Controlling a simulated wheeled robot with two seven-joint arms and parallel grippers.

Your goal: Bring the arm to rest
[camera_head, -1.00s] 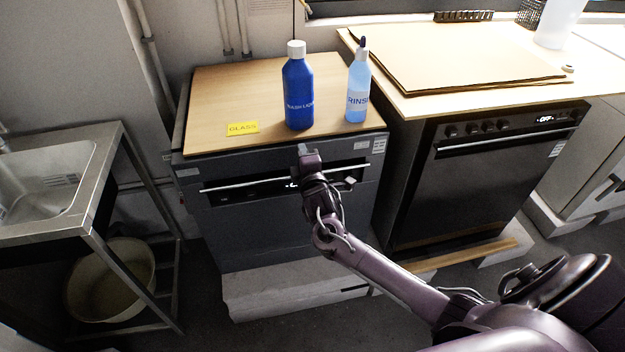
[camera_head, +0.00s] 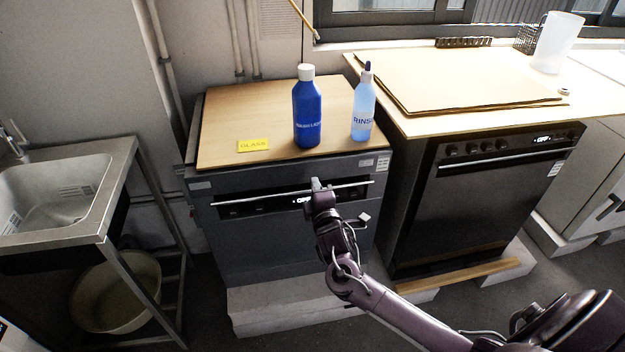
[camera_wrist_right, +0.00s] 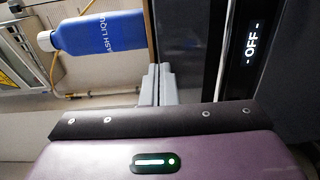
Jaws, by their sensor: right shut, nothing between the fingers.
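My right arm reaches up from the lower right in the head view. Its gripper (camera_head: 317,184) is in front of the upper front of the grey washer (camera_head: 250,235), close to the bar handle (camera_head: 355,184); I cannot tell whether it touches. In the right wrist view the fingers (camera_wrist_right: 158,85) are together with nothing between them. The washer's display reads OFF, and an OFF display (camera_wrist_right: 254,42) also shows in the wrist view. My left gripper is not in view.
A blue wash liquid bottle (camera_head: 307,110), a light blue rinse bottle (camera_head: 363,108) and a yellow GLASS label (camera_head: 253,145) are on the washer's wooden top. A black oven (camera_head: 490,190) stands to the right, a steel sink (camera_head: 60,195) to the left. A basin (camera_head: 115,295) sits under the sink.

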